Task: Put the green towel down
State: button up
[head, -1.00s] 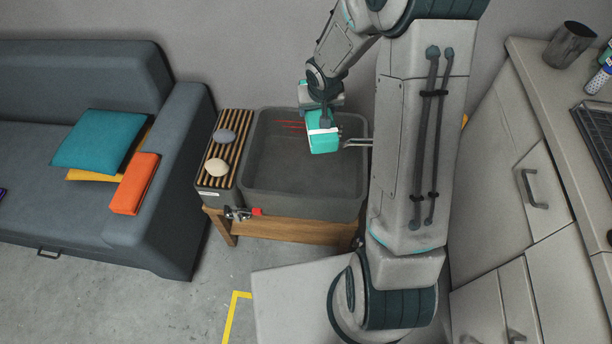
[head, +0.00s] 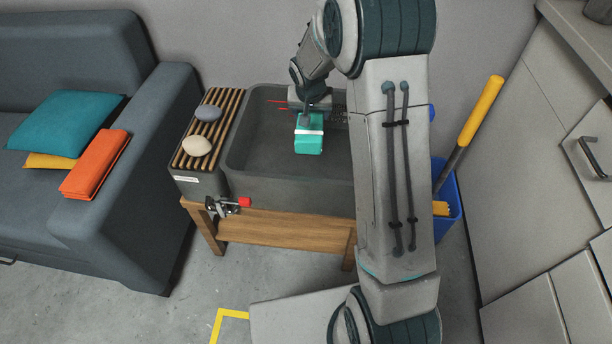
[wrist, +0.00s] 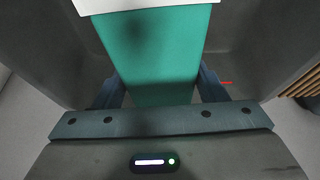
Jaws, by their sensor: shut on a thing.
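The green towel (head: 308,143) is a folded teal-green bundle with a white band. My gripper (head: 309,122) is shut on it and holds it over the grey sink basin (head: 262,150). In the wrist view the towel (wrist: 160,65) fills the space between the two fingers of my gripper (wrist: 160,90), with the white band at the top edge. The basin's dark walls (wrist: 265,45) surround it in that view. I cannot tell whether the towel touches the basin floor. My arm hides the right part of the basin.
Two stones (head: 198,146) lie on the slatted rack (head: 229,103) left of the basin. A tap with a red handle (head: 243,202) is on the front. A blue bin (head: 449,190) holds a yellow-handled tool (head: 481,110). A sofa (head: 100,225) with an orange towel (head: 95,165) stands left.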

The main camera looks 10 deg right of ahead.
jog(key=shift+m, duration=0.3)
jog(key=b+x, duration=0.3)
jog(key=a+b+x, duration=0.1)
jog(key=x, duration=0.1)
jog(key=shift+s+f+b, duration=0.1)
jog(key=shift+f+b, duration=0.25)
jog(key=shift+f, duration=0.05)
notch_tip(320, 180, down, 10)
jog(key=b, duration=0.3)
jog(key=shift+r+b, duration=0.1)
jog(key=shift+b, duration=0.25)
jog(key=o, duration=1.1)
jog(key=shift+c, duration=0.2)
